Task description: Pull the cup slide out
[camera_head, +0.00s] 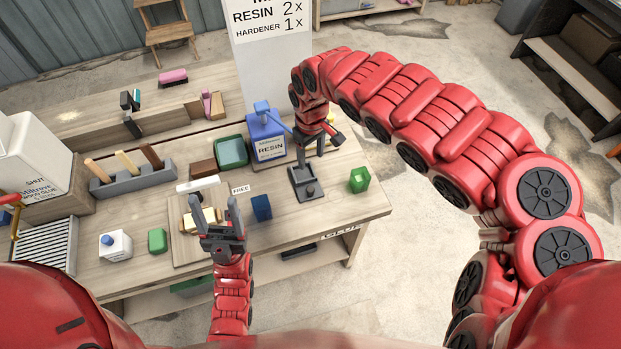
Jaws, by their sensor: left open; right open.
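My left gripper (214,207) is open with its fingers apart. It is over the front of the bench, above a wooden board (182,250) with a small yellowish block (187,222) behind the fingers. My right gripper (322,142) is at the top of a dark grey stand (306,188), beside the blue resin container (268,134). Its fingers are small and partly hidden; I see nothing clearly held. I cannot make out for certain which part is the cup slide. The grey stand has a flat base on the bench, right of the resin container.
A green tray (231,151), a blue block (261,208), a green cup-like piece (359,179) and a "FREE" label (241,189) are on the bench. A grey rack (134,178) with wooden handles stands left.

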